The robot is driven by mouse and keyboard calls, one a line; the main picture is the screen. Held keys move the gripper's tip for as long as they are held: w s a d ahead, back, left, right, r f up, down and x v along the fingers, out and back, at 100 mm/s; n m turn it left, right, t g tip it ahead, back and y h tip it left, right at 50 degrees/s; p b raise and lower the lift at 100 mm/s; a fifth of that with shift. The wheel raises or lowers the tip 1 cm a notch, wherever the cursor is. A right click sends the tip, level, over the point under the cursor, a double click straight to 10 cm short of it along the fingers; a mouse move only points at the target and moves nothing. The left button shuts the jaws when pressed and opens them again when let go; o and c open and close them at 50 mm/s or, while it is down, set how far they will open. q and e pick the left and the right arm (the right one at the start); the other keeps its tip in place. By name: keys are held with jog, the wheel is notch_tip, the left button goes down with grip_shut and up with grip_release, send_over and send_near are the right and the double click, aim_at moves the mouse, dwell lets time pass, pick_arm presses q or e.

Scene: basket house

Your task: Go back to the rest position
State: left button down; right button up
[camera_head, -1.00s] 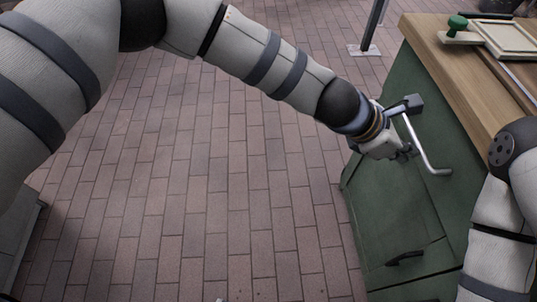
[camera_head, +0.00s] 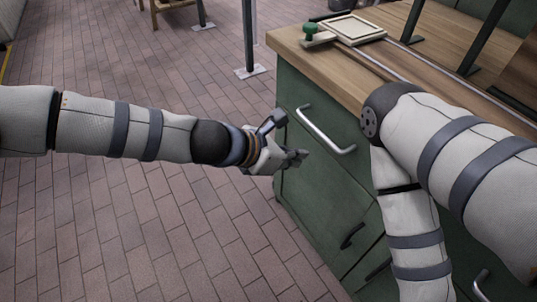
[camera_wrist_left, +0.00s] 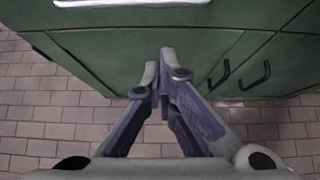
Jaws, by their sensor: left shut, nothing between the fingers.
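My left gripper (camera_head: 298,157) is at the end of my left arm, which comes in from the left in the head view. It is in front of the green cabinet (camera_head: 318,196), beside and a little below the long silver handle (camera_head: 325,130). In the left wrist view the left gripper's fingers (camera_wrist_left: 162,92) are together with nothing between them, and they point toward the cabinet front (camera_wrist_left: 100,62). My right arm stands at the right of the head view, bent downward over the cabinet side. The right gripper is out of frame.
The cabinet has a wooden top (camera_head: 300,50) with a green-knobbed object (camera_head: 310,34) and a framed tray (camera_head: 353,28) on it. Dark handles (camera_head: 352,236) sit lower on the front. A metal post (camera_head: 248,40) stands behind. The brick floor (camera_head: 130,220) at left is clear.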

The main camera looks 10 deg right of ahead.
pick_arm(q)
jog(key=p+v, duration=0.1)
jog(key=v, duration=0.7)
jog(key=s+a+f+m+g+y+p, duration=0.1)
jog(key=s+a+f+m+g+y, duration=0.3)
jog(key=s+a+f+m, duration=0.8)
jog(key=s+a+f+m+y, duration=0.2)
jog(key=s+a+m, duration=0.2)
jog(key=s+a, duration=0.5)
jog(key=s+a+f+m+g+y+p, duration=0.1)
jog(key=s+a+m, duration=0.4)
jog(key=s+a, duration=0.5)
jog(key=s+f+y, duration=0.1)
jog(key=s+y, duration=0.1)
jog(key=s, duration=0.3)
jog(key=shift+a+f+y, duration=0.15)
jog(key=shift+y, duration=0.15)
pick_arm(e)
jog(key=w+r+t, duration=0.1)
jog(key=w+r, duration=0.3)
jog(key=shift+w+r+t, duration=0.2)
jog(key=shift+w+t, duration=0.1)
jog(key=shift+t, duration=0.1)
pick_arm(q)
jog(key=shift+s, duration=0.15)
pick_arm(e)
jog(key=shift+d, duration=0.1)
